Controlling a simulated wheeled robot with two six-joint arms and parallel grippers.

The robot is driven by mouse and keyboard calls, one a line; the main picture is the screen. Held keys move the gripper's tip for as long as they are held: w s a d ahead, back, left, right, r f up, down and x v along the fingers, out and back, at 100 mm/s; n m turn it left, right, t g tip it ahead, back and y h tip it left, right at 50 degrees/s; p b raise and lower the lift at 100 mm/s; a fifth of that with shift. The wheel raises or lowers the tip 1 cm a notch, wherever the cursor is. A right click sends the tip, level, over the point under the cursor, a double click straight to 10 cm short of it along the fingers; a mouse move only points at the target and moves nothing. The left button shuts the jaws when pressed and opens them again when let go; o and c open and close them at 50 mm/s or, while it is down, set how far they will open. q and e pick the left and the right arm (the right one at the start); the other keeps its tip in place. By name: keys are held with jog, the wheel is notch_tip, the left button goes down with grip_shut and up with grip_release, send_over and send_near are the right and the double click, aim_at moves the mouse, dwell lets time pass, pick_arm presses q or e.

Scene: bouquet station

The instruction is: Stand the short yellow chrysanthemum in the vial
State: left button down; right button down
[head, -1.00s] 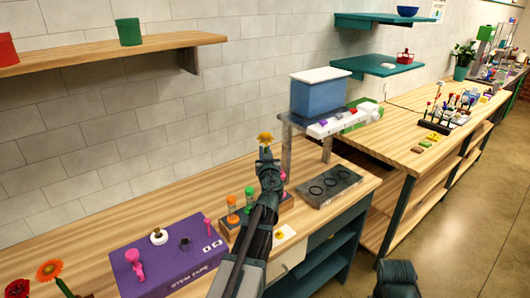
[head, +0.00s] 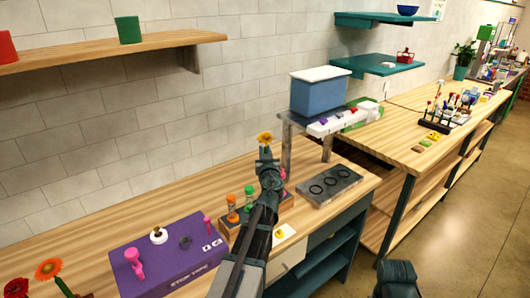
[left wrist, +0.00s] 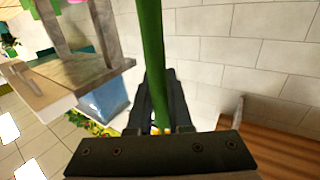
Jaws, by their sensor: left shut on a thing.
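The yellow chrysanthemum (head: 265,137) shows in the head view just above the tip of my left gripper (head: 267,158), over the wooden bench. My left gripper is shut on its green stem. The stem (left wrist: 151,45) runs between the two dark fingers in the left wrist view. A wooden rack (head: 286,208) behind my left arm holds small vessels, one with an orange top (head: 231,200) and one with a green top (head: 249,192). My arm partly hides the rack, and I cannot tell which vessel is the vial.
A purple stem tape box (head: 170,262) stands left of the rack, with red and orange flowers (head: 49,269) at the lower left. A grey tray with three rings (head: 330,185) lies to the right. A blue bin (head: 318,97) stands on a raised stand behind.

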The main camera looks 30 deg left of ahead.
pick_arm(q)
jog(key=shift+f+b, duration=2.25)
jog(key=shift+f, duration=0.05)
dwell(0.4)
jog(key=c, duration=0.8)
grip_release()
jog(key=shift+o, duration=0.5)
jog(key=o, duration=0.5)
jog(key=v, duration=0.9)
